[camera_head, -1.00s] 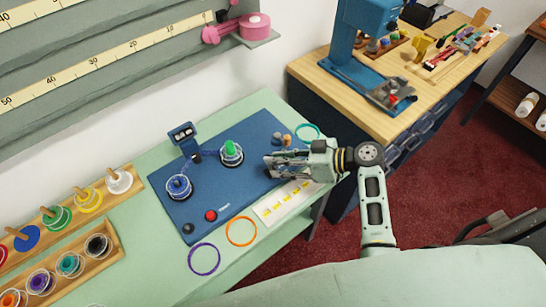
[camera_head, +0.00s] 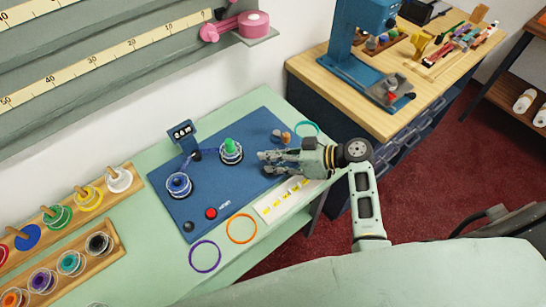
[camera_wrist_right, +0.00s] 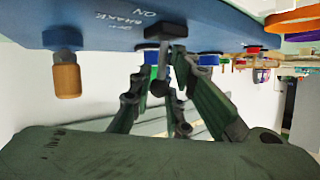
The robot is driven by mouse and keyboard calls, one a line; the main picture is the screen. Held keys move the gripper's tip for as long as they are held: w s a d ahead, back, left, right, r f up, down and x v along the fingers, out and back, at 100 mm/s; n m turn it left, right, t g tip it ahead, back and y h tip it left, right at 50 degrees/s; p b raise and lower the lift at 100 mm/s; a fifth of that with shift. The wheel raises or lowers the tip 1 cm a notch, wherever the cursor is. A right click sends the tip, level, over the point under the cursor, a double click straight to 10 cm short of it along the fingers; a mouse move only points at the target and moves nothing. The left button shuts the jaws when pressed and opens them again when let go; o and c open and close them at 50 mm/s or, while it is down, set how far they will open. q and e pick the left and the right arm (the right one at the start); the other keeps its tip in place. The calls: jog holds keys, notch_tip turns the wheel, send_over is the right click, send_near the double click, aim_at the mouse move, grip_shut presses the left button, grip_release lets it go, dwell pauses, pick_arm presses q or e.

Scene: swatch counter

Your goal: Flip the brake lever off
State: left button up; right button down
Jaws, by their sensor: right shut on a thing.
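The brake lever (camera_wrist_right: 160,72) is a small dark lever on the blue winding board (camera_wrist_right: 100,28), beside the printed words OFF, BRAKE and ON in the right wrist view, which shows the board upside down. My right gripper (camera_wrist_right: 165,65) is shut on the lever, its green-grey fingers on both sides of it. In the head view, the right gripper (camera_head: 264,162) reaches in from the right over the right part of the board (camera_head: 250,192) and hides the lever. I cannot clearly tell which end the lever points to. My left gripper is not in view.
A spool with a green top (camera_head: 231,150) and another spool (camera_head: 179,185) stand left of the gripper. A wooden knob (camera_head: 286,137) is close behind it. A red button (camera_head: 211,213), a labelled strip (camera_head: 270,208) and orange ring (camera_head: 241,229) lie toward the front.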

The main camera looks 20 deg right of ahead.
jog(key=shift+w+a+r+g+h+p, duration=0.2)
jog(key=shift+w+r+g+h+p, duration=0.15)
jog(key=shift+p, duration=0.35)
jog(key=shift+w+a+f+m+g+h+p, duration=0.15)
jog(key=shift+f+m+g+h+p, duration=0.1)
jog(key=shift+f+m+g+p, duration=0.25)
jog(key=shift+r, duration=0.1)
jog(key=c, duration=1.9)
grip_release()
jog(key=shift+o, duration=0.2)
jog(key=v, duration=1.2)
